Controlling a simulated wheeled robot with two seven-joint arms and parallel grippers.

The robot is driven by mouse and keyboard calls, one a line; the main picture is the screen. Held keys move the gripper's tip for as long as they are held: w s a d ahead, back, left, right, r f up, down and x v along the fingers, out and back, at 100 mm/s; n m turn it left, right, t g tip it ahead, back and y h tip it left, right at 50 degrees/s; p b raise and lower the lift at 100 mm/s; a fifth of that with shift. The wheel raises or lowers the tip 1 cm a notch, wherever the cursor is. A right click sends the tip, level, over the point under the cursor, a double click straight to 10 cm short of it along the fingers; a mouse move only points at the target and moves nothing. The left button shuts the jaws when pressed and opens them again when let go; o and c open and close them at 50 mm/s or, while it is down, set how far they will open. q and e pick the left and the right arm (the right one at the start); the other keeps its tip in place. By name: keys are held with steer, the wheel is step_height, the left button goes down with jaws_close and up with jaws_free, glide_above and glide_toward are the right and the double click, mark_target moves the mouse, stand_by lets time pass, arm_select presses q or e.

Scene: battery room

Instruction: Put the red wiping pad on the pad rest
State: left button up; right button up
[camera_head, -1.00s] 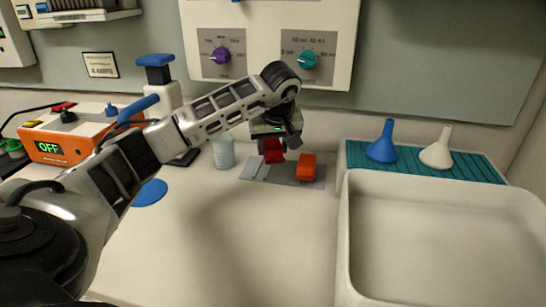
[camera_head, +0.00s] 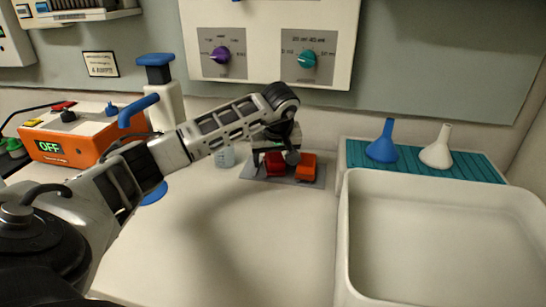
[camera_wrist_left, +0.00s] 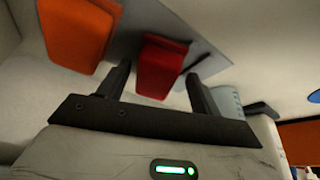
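The red wiping pad (camera_head: 275,164) sits on the left part of the grey pad rest (camera_head: 252,177), beside an orange pad (camera_head: 305,167). My left gripper (camera_head: 274,160) is over the red pad, pointing down. In the left wrist view the gripper's two dark fingers (camera_wrist_left: 158,84) are apart, one on each side of the red pad (camera_wrist_left: 160,66), with a gap visible on at least one side. The grey rest (camera_wrist_left: 209,66) lies under the pad there. The wrist partly hides the red pad in the head view. My right gripper is not in view.
A clear beaker (camera_head: 224,156) stands just left of the rest. A white basin (camera_head: 440,190) and a teal mat (camera_head: 465,166) with blue (camera_head: 383,146) and white (camera_head: 437,150) funnels are to the right. The front counter is clear.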

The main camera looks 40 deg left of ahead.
arm_select(q)
steer(key=v, duration=1.2)
steer(key=shift+d+r, duration=0.1)
